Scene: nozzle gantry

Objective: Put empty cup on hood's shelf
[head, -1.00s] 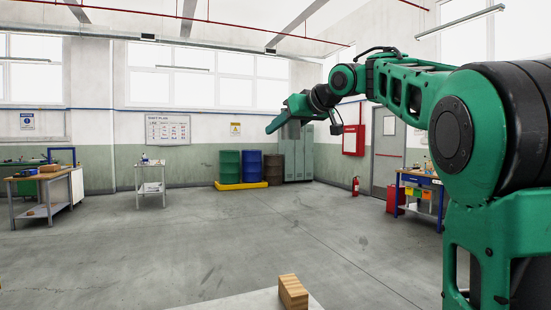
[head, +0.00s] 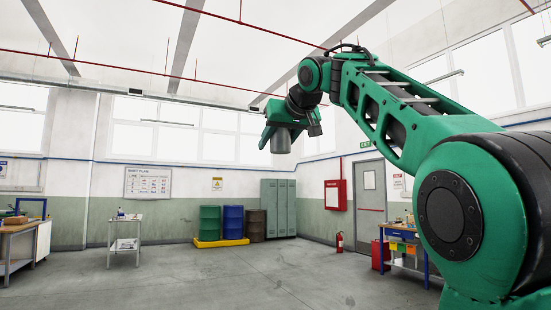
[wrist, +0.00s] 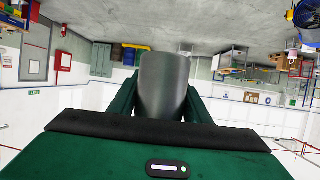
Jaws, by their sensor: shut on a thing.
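A plain grey cup (head: 281,141) is held in my green gripper (head: 272,128), high in the air in the head view. In the wrist view the cup (wrist: 163,88) stands between the two green fingers of my gripper (wrist: 162,100), which are shut on its sides. The inside of the cup does not show clearly. No hood or shelf of one can be made out in either view.
Far off in the head view stand a small white table (head: 125,240), green and blue barrels (head: 233,222) on a yellow pallet, grey lockers (head: 278,207) and a blue workbench (head: 408,250) at right. The floor between is open. The wrist view is upside down.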

